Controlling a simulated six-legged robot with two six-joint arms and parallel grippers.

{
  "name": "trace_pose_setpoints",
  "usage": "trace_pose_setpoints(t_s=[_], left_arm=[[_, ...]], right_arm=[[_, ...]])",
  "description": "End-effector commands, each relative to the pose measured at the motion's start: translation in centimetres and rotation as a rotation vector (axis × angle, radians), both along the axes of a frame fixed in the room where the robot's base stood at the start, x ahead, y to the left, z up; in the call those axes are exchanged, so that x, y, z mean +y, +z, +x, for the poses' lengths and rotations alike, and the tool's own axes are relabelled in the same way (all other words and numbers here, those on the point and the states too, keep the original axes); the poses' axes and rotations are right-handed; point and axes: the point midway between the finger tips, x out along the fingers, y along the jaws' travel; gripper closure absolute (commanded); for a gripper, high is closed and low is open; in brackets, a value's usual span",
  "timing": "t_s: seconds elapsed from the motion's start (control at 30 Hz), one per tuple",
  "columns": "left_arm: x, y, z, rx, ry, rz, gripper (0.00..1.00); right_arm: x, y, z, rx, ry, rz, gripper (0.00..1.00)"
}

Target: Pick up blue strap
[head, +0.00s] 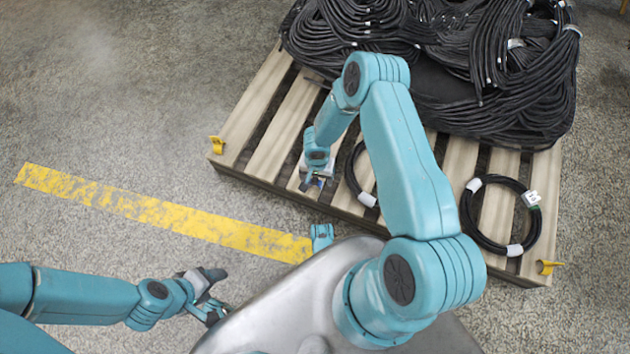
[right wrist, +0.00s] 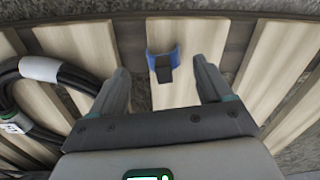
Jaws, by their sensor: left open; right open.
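The blue strap (right wrist: 163,62) is a small blue piece with a dark middle, on a pale pallet slat in the right wrist view. My right gripper (head: 316,181) is open above the front left part of the pallet. In the right wrist view its two fingers stand on either side of the strap, with gaps on both sides; the strap lies between and slightly beyond the tips. In the head view the strap is mostly hidden by the gripper. My left gripper (head: 212,304) is open and empty over the floor at lower left.
A wooden pallet (head: 255,112) carries a large heap of black hoses (head: 500,75). A coiled black hose (head: 476,232) with white bands lies at its right front. Another coil (head: 355,176) lies close right of my right gripper. Yellow clips (head: 216,144) mark corners. A yellow floor line (head: 160,212) runs in front.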

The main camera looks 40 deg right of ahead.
Motion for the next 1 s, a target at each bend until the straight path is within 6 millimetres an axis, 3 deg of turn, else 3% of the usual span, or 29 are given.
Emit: trace_pose_setpoints(t_s=[0.03,0.2,0.43,0.47,0.6,1.0], left_arm=[[0.1,-0.9,0.1,-0.002,0.004,0.000,0.37],[0.3,-2.0,0.6,-0.015,0.012,0.004,0.37],[0.3,-1.8,0.7,-0.020,0.012,0.004,0.37],[0.3,-1.8,0.7,-0.020,0.012,0.004,0.37],[0.3,-1.8,0.7,-0.020,0.012,0.004,0.37],[0.3,-1.5,0.6,-0.017,0.011,0.004,0.37]], right_arm=[[0.1,-1.4,0.1,0.002,0.000,0.001,0.21],[0.2,-3.9,0.5,0.001,0.000,0.001,0.21],[0.2,-4.0,0.6,0.001,0.001,0.001,0.21],[0.2,-4.0,0.6,0.001,0.001,0.001,0.28],[0.2,-4.0,0.5,0.001,0.001,0.001,0.73],[0.2,-3.3,0.6,0.000,0.001,0.001,0.76]])
